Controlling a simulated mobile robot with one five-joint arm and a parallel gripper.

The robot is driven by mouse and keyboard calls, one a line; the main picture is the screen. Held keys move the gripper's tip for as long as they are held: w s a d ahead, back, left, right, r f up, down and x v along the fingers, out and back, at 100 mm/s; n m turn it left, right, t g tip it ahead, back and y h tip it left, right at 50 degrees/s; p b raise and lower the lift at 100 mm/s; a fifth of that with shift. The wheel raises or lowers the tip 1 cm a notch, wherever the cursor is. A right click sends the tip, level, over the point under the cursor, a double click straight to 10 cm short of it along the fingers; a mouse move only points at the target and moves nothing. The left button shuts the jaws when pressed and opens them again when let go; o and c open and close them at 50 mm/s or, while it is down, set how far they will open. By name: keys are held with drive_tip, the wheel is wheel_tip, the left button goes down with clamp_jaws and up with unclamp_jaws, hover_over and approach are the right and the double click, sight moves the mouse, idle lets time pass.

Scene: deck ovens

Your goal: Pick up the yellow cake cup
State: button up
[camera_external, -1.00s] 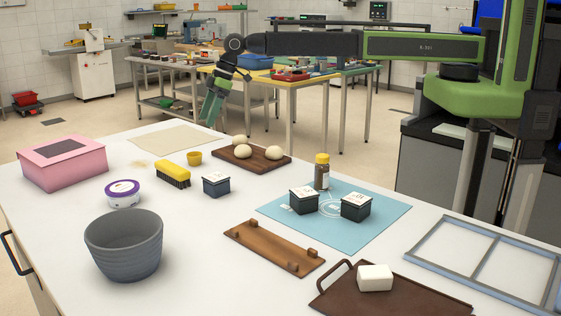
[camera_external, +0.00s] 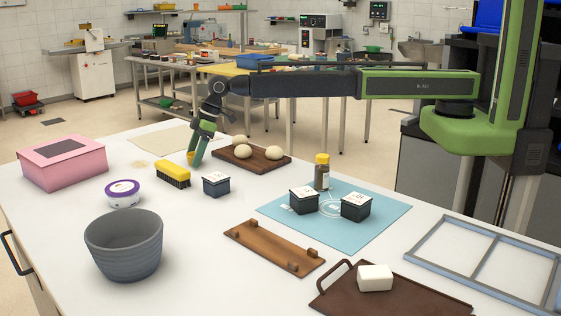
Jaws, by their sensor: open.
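The yellow cake cup (camera_external: 190,157) is small and stands on the white table, just behind the yellow brush and left of the dough board. My gripper (camera_external: 196,160) points down at the cup, with its fingers low at the cup's right side in the picture. The fingers cover much of the cup, and only its left part shows. The jaws are open. I cannot tell whether the fingers touch the cup or straddle it.
The yellow brush (camera_external: 173,174) with black bristles lies close in front. A wooden board (camera_external: 270,165) with dough balls is close on the right. A dark box (camera_external: 216,184) stands in front right. A beige sheet (camera_external: 165,138) lies behind.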

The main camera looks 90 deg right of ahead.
drive_tip(key=c, duration=1.4)
drive_tip(key=shift+r, duration=0.1)
drive_tip(key=shift+r+p, duration=0.4)
drive_tip(key=shift+p, duration=0.25)
wheel_tip(320, 180, up, 4)
drive_tip(key=p, duration=0.4)
drive_tip(key=shift+r, duration=0.2)
drive_tip(key=shift+s+d+r+p, duration=0.8)
drive_tip(key=shift+d+r+p, duration=0.2)
drive_tip(key=shift+d, duration=0.8)
drive_tip(key=shift+s+d+r+p, duration=0.85)
drive_tip(key=shift+d+p, duration=0.15)
drive_tip(key=shift+d, duration=0.75)
drive_tip(key=shift+s+d+r+p, duration=0.75)
drive_tip(key=shift+d+r+p, duration=0.25)
drive_tip(key=shift+d, duration=0.8)
